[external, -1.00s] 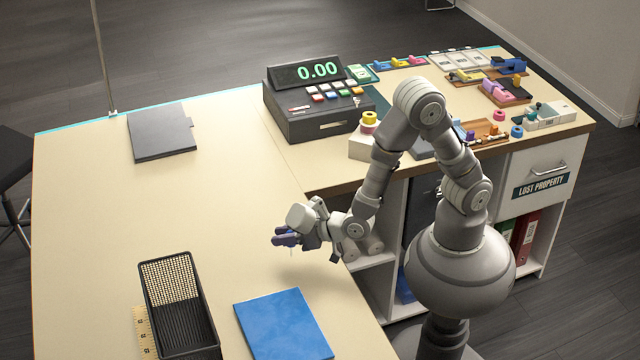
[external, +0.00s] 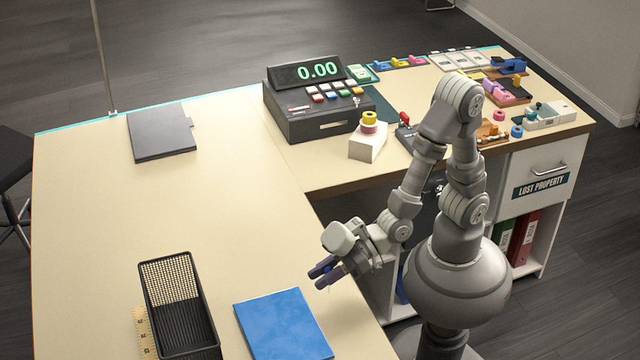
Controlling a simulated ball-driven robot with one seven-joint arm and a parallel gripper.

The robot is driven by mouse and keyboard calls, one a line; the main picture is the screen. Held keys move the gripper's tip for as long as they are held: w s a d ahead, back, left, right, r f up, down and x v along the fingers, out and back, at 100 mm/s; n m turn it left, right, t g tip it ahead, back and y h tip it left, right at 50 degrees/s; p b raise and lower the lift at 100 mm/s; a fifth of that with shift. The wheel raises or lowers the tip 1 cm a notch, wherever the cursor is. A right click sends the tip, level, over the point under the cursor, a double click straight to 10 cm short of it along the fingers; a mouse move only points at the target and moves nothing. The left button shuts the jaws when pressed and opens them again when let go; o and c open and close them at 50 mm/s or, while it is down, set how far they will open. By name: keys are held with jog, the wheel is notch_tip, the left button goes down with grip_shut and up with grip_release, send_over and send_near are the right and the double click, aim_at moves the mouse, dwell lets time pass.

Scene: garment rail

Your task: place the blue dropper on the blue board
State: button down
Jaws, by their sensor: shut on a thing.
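My gripper (external: 324,271) is over the right edge of the cream counter, above and to the right of the blue board. Its jaws are shut on the blue dropper (external: 327,268), of which only a small blue part and a thin pale tip below show between the dark fingers. The blue board (external: 283,325) lies flat on the counter near the front, with nothing on it. The dropper is apart from the board.
A black mesh basket (external: 178,305) stands left of the board, beside a wooden ruler (external: 146,330). A dark folder (external: 162,132) lies at the back left. A cash register (external: 315,105) stands at the back. The middle of the counter is clear.

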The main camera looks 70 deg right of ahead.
jog(key=p, duration=0.2)
jog(key=shift+a+r+p, duration=0.2)
jog(key=shift+r+p, duration=0.05)
jog(key=shift+p, duration=0.15)
jog(key=shift+s+a+b+x, duration=0.15)
jog(key=shift+b+x, duration=0.5)
jog(key=shift+x, duration=1.75)
jog(key=shift+s+a+b+x, duration=0.1)
jog(key=shift+b+x, duration=0.6)
jog(key=shift+x, duration=1.65)
jog(key=shift+s+a+b+x, duration=0.15)
jog(key=shift+b+x, duration=0.5)
jog(key=shift+x, duration=1.75)
jog(key=shift+f, duration=0.15)
jog(key=c, duration=0.9)
grip_release()
jog(key=shift+r, duration=0.2)
